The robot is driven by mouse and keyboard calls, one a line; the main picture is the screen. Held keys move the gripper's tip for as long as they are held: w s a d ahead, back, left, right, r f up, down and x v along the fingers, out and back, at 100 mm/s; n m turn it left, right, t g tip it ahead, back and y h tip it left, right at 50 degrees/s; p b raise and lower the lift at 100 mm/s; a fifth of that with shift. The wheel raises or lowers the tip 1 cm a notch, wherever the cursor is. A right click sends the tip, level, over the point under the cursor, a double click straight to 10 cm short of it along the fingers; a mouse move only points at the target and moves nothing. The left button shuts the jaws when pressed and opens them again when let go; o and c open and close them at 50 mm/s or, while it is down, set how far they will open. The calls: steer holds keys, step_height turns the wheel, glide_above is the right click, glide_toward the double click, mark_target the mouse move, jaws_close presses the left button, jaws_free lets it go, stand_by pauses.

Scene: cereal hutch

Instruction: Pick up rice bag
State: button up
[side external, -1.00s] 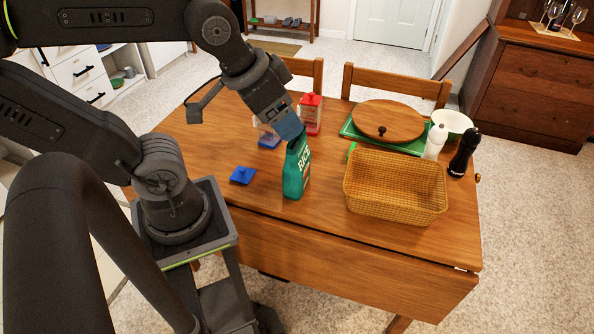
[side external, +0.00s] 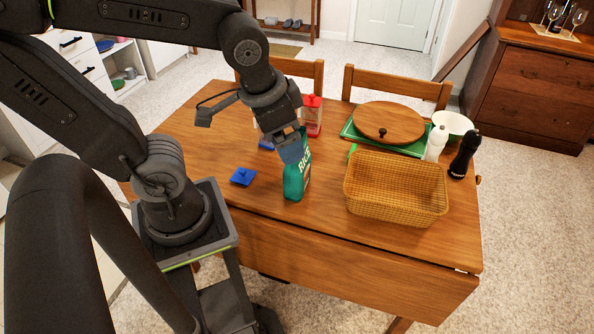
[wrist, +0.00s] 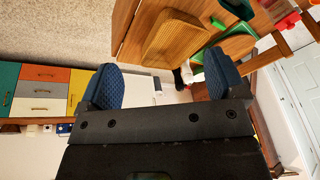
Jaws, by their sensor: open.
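The rice bag (side external: 296,181) is a green bag with white RICE lettering, standing upright on the wooden table left of the wicker basket. My gripper (side external: 291,150) is at its top in the side view, and the blue finger overlaps the bag's upper left part. I cannot tell whether it touches. In the wrist view my gripper (wrist: 162,75) is open, with its two blue-padded fingers wide apart and nothing held between them.
The wicker basket (side external: 396,208) stands close right of the bag. A blue lid (side external: 243,176) lies to the left. A red-lidded container (side external: 312,115) stands behind. A green tray with a round wooden lid (side external: 389,120), a white shaker (side external: 436,142) and a black shaker (side external: 464,153) are farther right.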

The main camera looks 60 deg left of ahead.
step_height(320, 180, down, 7)
steer(key=m+g+y, duration=0.3)
steer(key=g, duration=0.1)
steer(key=m+t+y, duration=0.9)
steer(key=m+t, duration=0.4)
steer(key=m, duration=0.9)
glide_toward(295, 179)
step_height(295, 179, down, 3)
steer(key=shift+s+a+f+x, duration=0.1)
steer(key=shift+s+a+x, duration=0.05)
steer(key=shift+x, duration=2.1)
steer(key=shift+s+a+f+x, duration=0.1)
steer(key=shift+x, duration=2.1)
steer(key=shift+s+a+f+x, duration=0.1)
steer(key=shift+s+a+x, duration=0.05)
steer(key=shift+x, duration=2.1)
steer(key=shift+c, duration=0.2)
steer(key=shift+r, duration=0.1)
steer(key=c, duration=1.3)
